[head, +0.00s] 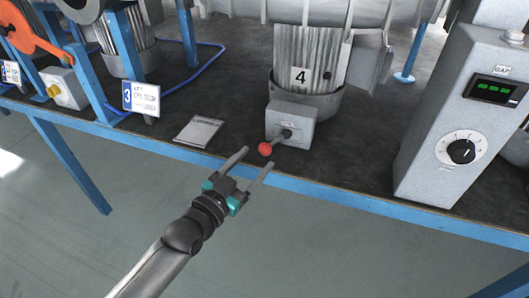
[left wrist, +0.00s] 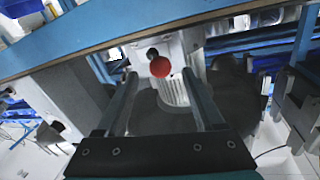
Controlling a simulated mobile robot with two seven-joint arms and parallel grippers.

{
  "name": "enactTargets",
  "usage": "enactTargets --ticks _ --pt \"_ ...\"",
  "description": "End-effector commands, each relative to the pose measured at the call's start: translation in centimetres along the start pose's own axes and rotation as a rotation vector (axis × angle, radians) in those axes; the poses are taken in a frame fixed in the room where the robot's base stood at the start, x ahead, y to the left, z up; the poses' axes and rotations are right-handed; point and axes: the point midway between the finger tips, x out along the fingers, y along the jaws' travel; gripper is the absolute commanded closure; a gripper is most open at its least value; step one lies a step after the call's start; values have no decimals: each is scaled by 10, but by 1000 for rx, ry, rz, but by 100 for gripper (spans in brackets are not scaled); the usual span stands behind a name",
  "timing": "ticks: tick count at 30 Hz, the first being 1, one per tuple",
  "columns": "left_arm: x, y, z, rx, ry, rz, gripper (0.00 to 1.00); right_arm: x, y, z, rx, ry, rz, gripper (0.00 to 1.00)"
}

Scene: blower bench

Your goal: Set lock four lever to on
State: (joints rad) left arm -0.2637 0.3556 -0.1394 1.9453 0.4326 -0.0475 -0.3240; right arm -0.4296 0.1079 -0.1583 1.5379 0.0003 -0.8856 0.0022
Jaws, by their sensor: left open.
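The lock four lever (head: 276,141) sticks out from a grey box (head: 290,121) on the bench, below a plate marked 4 (head: 301,78). Its red ball knob (head: 265,149) points toward the front left in the head view. My left gripper (head: 254,160) is open, with its two fingers pointing at the knob and nothing between them. In the left wrist view the red knob (left wrist: 160,67) shows beyond the fingertips, between the two fingers (left wrist: 160,75). The gripper appears apart from the knob. My right gripper is not in view.
A grey control box with a dial (head: 461,151) and green display stands at the right. A sign numbered 3 (head: 141,98) and a flat printed card (head: 198,131) are to the left. The blue bench edge (head: 360,199) runs below the lever; the space in front is clear.

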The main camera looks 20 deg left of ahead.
Motion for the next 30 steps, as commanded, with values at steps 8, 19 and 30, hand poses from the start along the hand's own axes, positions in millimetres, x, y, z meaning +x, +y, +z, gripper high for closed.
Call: enactTargets --ticks 8,19,30 --pt "35 0 1 0 3 -1 30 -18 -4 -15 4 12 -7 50" --pt "51 0 0 0 0 0 30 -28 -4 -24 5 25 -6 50" --pt "51 0 0 0 0 0 51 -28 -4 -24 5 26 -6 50"
